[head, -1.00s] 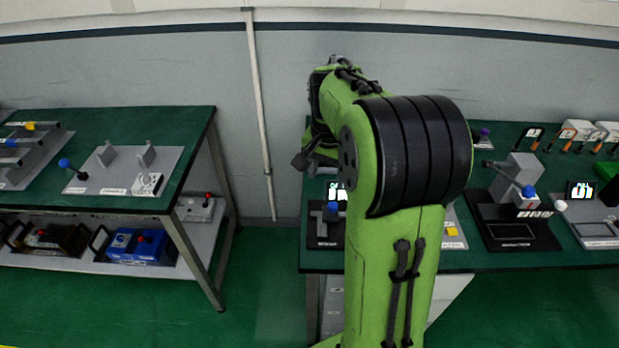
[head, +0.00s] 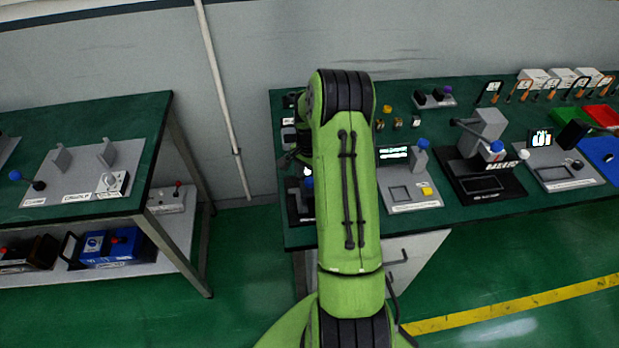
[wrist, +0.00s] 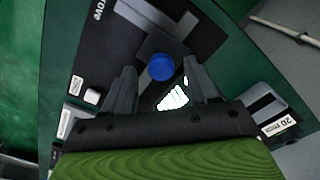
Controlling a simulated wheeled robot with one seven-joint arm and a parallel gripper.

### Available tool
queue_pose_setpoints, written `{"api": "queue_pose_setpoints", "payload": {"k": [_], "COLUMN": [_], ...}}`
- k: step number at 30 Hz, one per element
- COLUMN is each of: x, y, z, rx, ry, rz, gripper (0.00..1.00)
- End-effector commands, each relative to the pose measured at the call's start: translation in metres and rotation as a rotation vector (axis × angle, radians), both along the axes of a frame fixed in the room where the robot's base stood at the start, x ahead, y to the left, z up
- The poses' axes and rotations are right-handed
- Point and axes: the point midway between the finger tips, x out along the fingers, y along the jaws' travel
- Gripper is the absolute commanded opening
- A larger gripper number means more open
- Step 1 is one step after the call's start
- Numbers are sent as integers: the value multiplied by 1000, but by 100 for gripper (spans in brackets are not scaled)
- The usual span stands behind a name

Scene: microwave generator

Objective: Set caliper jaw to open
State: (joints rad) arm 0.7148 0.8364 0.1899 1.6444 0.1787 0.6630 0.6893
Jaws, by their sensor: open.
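In the wrist view my gripper (wrist: 160,72) is open, with one grey finger on each side of a round blue knob (wrist: 161,66). I cannot tell whether either finger touches the knob. The knob sits on a black device with grey bars (wrist: 150,17), which appears to be the caliper, and a lit display (wrist: 174,98) shows between the fingers. The jaw's position is not clear. In the head view the blue knob (head: 307,184) and black base (head: 299,213) show at the bench's left end, partly hidden by my green arm.
A device with a display and yellow block (head: 426,190) stands right of my arm. A black press-like device (head: 485,187) is farther right. A second bench (head: 75,213) stands left, across a floor gap. A small grey block labelled 20 (wrist: 268,118) lies near my gripper.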

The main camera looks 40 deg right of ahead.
Motion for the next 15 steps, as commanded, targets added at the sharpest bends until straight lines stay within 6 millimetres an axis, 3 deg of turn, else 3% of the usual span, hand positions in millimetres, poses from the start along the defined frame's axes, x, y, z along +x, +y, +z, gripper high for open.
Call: {"api": "queue_pose_setpoints", "payload": {"k": [3,11,15], "x": [0,0,0], "y": [0,0,0], "z": [-11,-12,-12], "rx": [1,-1,-1], "ry": [0,-1,-1], "rz": [1,1,1], "gripper": [58,58,37]}}
